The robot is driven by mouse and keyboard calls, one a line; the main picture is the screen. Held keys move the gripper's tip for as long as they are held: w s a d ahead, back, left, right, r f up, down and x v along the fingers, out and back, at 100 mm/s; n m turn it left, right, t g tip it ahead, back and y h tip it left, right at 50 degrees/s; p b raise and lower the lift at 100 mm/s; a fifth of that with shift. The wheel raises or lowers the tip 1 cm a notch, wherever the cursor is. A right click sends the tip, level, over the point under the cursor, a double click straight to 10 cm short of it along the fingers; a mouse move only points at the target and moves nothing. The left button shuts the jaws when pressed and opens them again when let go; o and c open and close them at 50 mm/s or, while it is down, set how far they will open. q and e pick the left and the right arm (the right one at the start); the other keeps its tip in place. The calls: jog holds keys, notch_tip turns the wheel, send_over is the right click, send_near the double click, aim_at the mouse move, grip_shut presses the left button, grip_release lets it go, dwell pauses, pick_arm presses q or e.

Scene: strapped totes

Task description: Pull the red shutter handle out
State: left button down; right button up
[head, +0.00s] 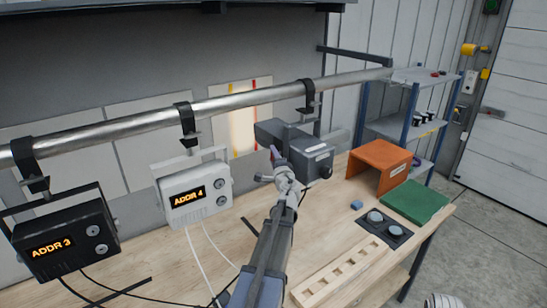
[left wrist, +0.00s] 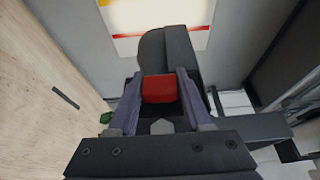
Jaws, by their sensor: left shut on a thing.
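The red shutter handle (left wrist: 159,88) shows as a red block between the two fingers of my left gripper (left wrist: 160,76) in the left wrist view. The gripper is shut on it. In the head view my left gripper (head: 279,160) reaches up to the grey device (head: 312,153) that hangs from the pipe. The red handle cannot be made out there. A dark rounded housing (left wrist: 180,55) stands just behind the handle in the left wrist view. My right gripper is in neither view.
A metal pipe (head: 245,101) crosses above the wooden bench, carrying a white ADDR 4 box (head: 194,193) and a black ADDR 3 box (head: 65,240). To the right are an orange open box (head: 378,160), a green mat (head: 415,201) and a slotted wooden rack (head: 340,273).

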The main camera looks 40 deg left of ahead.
pick_arm(q)
jog(key=s, duration=0.2)
jog(key=s+a, duration=0.1)
jog(key=s, duration=0.1)
jog(key=shift+s, duration=0.15)
jog(key=shift+c, duration=1.6)
grip_release()
jog(key=shift+s+a, duration=0.1)
jog(key=v, duration=0.7)
jog(key=shift+s+d, duration=0.2)
jog(key=shift+d, duration=0.15)
